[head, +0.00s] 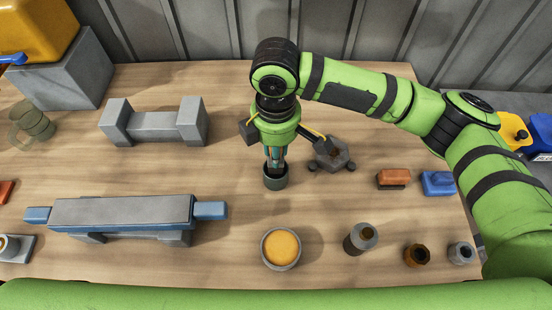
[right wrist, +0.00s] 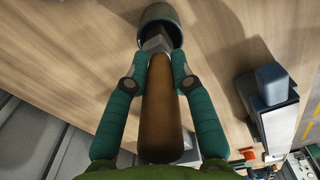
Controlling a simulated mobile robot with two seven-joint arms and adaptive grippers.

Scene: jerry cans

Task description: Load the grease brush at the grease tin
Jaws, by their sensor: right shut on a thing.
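The grease tin (head: 281,249) is a round grey tin of yellow-orange grease near the table's front edge. My right gripper (head: 275,160) points down over a dark grey-green cup (head: 275,182) behind the tin. In the right wrist view, my right gripper (right wrist: 160,68) is shut on the brown handle of the brush (right wrist: 161,115). The brush's grey lower end reaches into the mouth of the cup (right wrist: 175,15); how deep it sits and its bristles are hidden. My left gripper is not in view.
A blue-ended grey bar (head: 120,211) and a grey block stand (head: 155,124) lie left. A small orange brush (head: 393,179), a blue block (head: 438,184) and small jars (head: 417,255) are right. Table between cup and tin is clear.

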